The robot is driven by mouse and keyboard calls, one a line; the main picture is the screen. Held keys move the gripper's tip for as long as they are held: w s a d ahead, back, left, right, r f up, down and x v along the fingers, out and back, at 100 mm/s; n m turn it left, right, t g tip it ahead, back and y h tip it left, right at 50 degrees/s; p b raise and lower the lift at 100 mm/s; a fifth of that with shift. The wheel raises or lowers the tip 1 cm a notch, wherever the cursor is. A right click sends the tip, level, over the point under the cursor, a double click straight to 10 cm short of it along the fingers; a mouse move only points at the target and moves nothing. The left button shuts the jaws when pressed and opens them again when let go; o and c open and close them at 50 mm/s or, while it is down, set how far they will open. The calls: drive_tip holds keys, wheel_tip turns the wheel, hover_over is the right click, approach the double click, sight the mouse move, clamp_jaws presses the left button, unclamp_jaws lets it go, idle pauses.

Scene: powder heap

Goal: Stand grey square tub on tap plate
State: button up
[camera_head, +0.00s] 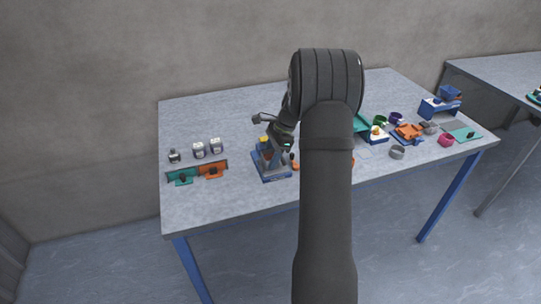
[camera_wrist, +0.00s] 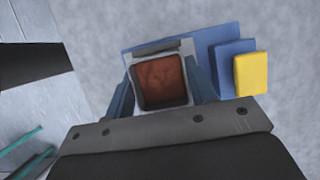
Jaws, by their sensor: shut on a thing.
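The grey square tub (camera_wrist: 165,106) holds reddish-brown powder. In the wrist view it sits between the two blue-grey fingers of my gripper (camera_wrist: 160,88), which is shut on its sides. The blue tap plate (camera_wrist: 208,40) lies under and beside the tub, belonging to a blue stand with a yellow block (camera_wrist: 252,74). In the head view my gripper (camera_head: 281,152) is over this blue stand (camera_head: 272,178), near its yellow top. The fingers and tub are small there. I cannot tell whether the tub's bottom touches the plate.
Several small jars (camera_head: 199,150) and a rack with teal and orange pieces (camera_head: 197,174) stand at the left. The table (camera_head: 225,115) is clear at back left. My arm hides its middle.

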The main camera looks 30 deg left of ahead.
drive_tip(key=shift+f, duration=0.35)
drive_tip(key=o, duration=1.5)
drive_tip(key=shift+r, duration=0.1)
drive_tip(key=shift+r, duration=3.4)
wheel_tip(320, 180, down, 7)
